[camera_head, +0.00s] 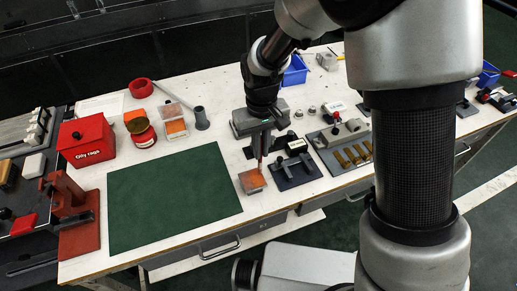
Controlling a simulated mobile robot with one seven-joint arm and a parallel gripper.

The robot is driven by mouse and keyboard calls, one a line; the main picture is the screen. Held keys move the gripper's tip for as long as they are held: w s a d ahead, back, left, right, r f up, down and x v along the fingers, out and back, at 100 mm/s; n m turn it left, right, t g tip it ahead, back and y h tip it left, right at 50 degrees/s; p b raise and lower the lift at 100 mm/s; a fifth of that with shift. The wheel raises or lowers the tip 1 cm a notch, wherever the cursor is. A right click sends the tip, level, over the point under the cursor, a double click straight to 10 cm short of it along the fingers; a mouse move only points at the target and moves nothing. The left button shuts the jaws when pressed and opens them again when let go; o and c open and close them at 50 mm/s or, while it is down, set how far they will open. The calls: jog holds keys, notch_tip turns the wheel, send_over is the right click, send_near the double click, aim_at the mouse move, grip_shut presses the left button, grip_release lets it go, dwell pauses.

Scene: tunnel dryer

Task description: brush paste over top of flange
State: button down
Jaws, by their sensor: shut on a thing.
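My gripper (265,128) points down over the front middle of the bench. It is shut on a thin reddish upright tool (261,152), which looks like a brush. The tool's lower end is at or just above a small square block with an orange top (252,181), near the bench's front edge. Whether they touch is hard to tell. I cannot tell for sure whether this block is the flange. An open red tin (142,131) with a brownish-yellow inside or lid stands at the left back.
A green mat (172,198) lies clear at the left front. A dark fixture plate (294,172) stands right of the block, with a grey fixture (325,142) beyond. A red rags box (87,140) and a red press (75,215) stand left. My arm hides part of the right side.

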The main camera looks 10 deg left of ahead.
notch_tip(320, 180, up, 8)
jog(key=p, duration=0.5)
jog(key=shift+w+d, duration=0.2)
jog(key=shift+d, duration=0.1)
dwell(0.6)
